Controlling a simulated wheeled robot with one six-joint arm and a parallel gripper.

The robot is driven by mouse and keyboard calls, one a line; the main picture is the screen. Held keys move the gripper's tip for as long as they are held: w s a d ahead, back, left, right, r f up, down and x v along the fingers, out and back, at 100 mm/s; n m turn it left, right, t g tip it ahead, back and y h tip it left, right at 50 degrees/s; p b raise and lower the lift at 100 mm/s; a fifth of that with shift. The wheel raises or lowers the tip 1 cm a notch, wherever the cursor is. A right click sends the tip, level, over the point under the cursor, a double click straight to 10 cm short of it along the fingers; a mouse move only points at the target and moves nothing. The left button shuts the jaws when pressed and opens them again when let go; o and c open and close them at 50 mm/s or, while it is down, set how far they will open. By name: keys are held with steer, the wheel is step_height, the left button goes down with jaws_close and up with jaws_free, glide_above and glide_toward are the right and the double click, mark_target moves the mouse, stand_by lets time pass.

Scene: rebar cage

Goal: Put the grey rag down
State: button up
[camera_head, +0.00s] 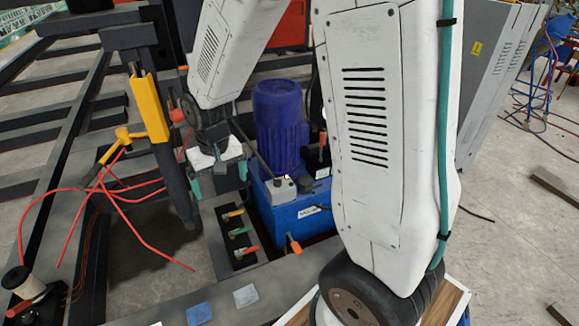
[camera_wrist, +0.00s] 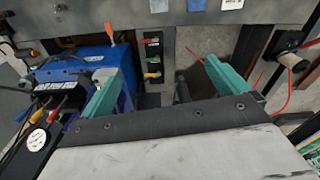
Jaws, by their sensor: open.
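The grey rag (camera_head: 246,296) lies flat on the dark bench surface (camera_head: 282,291) at the bottom of the head view. It also shows at the top edge of the wrist view (camera_wrist: 159,5), partly cut off. A blue rag (camera_head: 199,313) lies beside it. My gripper (camera_head: 218,180) is open, with teal fingers spread apart and nothing between them. It hangs beside the blue machine, well apart from the grey rag. In the wrist view the open fingers (camera_wrist: 160,75) frame a gap above dark framework.
A blue pump unit (camera_head: 300,215) with a motor stands close to my gripper. A small panel with coloured levers (camera_head: 238,236) lies between gripper and rags. A yellow tool (camera_head: 150,107) and red cables (camera_head: 122,215) are at left. Bare bench surrounds the rags.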

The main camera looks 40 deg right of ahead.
steer(key=s+r, duration=0.8)
steer(key=s, duration=0.3)
steer(key=s+d+r+n, duration=0.1)
steer(key=s+r, duration=0.8)
steer(key=s, duration=0.3)
steer(key=shift+s+d+r+n, duration=0.2)
steer(key=shift+s+n, duration=0.05)
steer(key=shift+n, duration=0.05)
steer(key=shift+t, duration=0.3)
